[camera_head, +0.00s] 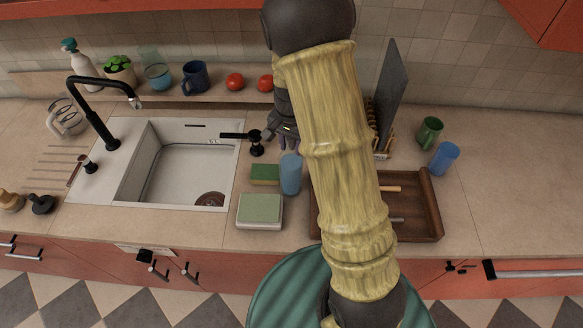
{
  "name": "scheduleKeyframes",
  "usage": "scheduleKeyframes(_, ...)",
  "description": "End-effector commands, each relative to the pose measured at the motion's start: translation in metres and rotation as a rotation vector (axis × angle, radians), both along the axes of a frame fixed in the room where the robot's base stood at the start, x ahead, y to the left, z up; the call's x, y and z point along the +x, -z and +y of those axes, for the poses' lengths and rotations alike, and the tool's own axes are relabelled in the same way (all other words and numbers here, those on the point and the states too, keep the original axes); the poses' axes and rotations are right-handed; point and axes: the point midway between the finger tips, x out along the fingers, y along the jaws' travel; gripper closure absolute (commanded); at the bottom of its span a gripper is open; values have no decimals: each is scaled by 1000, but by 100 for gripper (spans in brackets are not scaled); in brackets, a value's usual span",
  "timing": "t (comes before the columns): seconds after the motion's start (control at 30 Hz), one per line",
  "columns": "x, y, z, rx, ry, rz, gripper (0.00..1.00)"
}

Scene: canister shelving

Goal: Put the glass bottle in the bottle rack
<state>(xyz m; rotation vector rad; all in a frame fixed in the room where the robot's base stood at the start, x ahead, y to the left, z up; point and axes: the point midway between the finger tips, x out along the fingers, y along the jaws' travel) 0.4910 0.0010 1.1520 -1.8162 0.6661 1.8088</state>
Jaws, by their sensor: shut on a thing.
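My gripper (275,130) is dark and partly hidden behind my yellow-patterned forearm, above the counter just right of the sink. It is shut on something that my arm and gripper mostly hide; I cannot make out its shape. I see no glass bottle clearly standing free on the open counter. A wooden rack (382,150) with upright slats shows in part to the right of my forearm, with a dark grey board (389,90) standing in it. Whether this is the bottle rack I cannot tell. Its left part is hidden by my forearm.
The sink (185,170) has a black faucet (95,112). A wooden tray (420,230) and green (430,133) and blue (444,158) cups are right. The far right counter is clear.

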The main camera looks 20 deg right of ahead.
Motion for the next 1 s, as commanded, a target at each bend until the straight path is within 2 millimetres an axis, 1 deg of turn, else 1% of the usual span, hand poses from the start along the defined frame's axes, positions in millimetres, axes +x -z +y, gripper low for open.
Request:
scheduleKeyframes(0.03,-4,4,0,0,0,13,100)
scheduleKeyframes(0.1,-4,4,0,0,0,13,100)
scheduleKeyframes(0.27,-3,-3,0,1,-1,10,100)
scheduleKeyframes(0.43,-1,-25,0,0,0,1,100)
scheduleKeyframes(0.7,0,-74,0,0,-2,-4,100)
scheduleKeyframes(0.8,0,-88,0,2,0,-1,100)
scheduleKeyframes(0.9,0,-97,0,1,0,-1,100)
scheduleKeyframes(1.0,0,-100,0,1,0,1,100)
